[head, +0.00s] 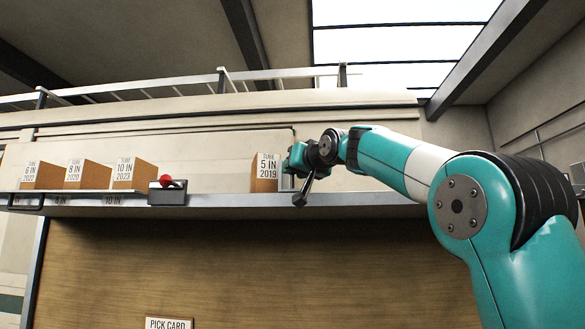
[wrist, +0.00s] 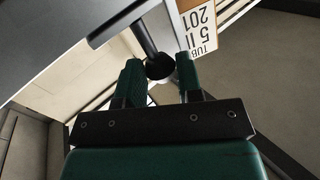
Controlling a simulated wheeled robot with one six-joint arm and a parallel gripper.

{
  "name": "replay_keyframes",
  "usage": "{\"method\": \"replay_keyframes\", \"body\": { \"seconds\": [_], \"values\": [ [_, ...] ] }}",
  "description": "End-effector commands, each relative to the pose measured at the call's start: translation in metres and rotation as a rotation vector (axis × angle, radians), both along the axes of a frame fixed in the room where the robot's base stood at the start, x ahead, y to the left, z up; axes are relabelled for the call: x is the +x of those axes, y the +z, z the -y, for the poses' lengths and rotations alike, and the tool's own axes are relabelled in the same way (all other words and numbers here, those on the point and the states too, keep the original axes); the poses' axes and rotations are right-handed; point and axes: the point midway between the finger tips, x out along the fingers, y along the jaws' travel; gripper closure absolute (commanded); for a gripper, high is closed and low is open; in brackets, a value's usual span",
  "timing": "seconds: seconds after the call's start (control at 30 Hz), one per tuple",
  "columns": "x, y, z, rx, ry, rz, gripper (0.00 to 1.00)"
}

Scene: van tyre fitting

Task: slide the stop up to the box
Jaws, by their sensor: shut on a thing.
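The box (head: 265,174), brown with a white "5 IN 2019" label, stands upright on the long shelf. My gripper (head: 292,163) is just to its right, at the end of the teal arm. In the wrist view my green fingers (wrist: 160,82) are shut on the dark round knob (wrist: 159,67) of a grey rod, which I take to be the stop's handle. The rod joins a grey bar (wrist: 124,18). The box's label (wrist: 202,28) shows upside down close by. My gripper hides most of the stop in the head view, and I cannot tell whether stop and box touch.
A dark block with a red knob (head: 168,190) sits on the shelf edge at left. Three labelled brown boxes, one of them the "10 IN 2023" box (head: 132,174), stand beyond it. The shelf (head: 225,200) is bare between that block and the 5 IN box. A pick card (head: 168,323) hangs below.

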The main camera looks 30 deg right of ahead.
Motion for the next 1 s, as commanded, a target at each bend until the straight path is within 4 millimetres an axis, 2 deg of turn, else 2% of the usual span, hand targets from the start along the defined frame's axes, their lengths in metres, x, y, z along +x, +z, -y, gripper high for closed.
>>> {"method": "replay_keyframes", "body": {
  "seconds": [0.2,0.23,0.33,0.6,0.73,0.87,1.0],
  "values": [
    [-0.001,0.002,0.001,-0.001,-0.002,0.007,1.0],
    [-0.001,0.002,0.001,-0.001,-0.002,0.007,0.65],
    [-0.001,0.002,0.001,-0.001,-0.002,0.006,0.42],
    [-0.001,0.001,-0.001,0.0,0.0,0.003,0.42],
    [-0.01,0.0,-0.001,0.0,0.001,0.005,0.42],
    [-0.032,-0.004,-0.003,-0.003,-0.001,0.007,0.42],
    [-0.068,-0.004,-0.006,-0.004,-0.004,0.008,0.42]
  ]
}}
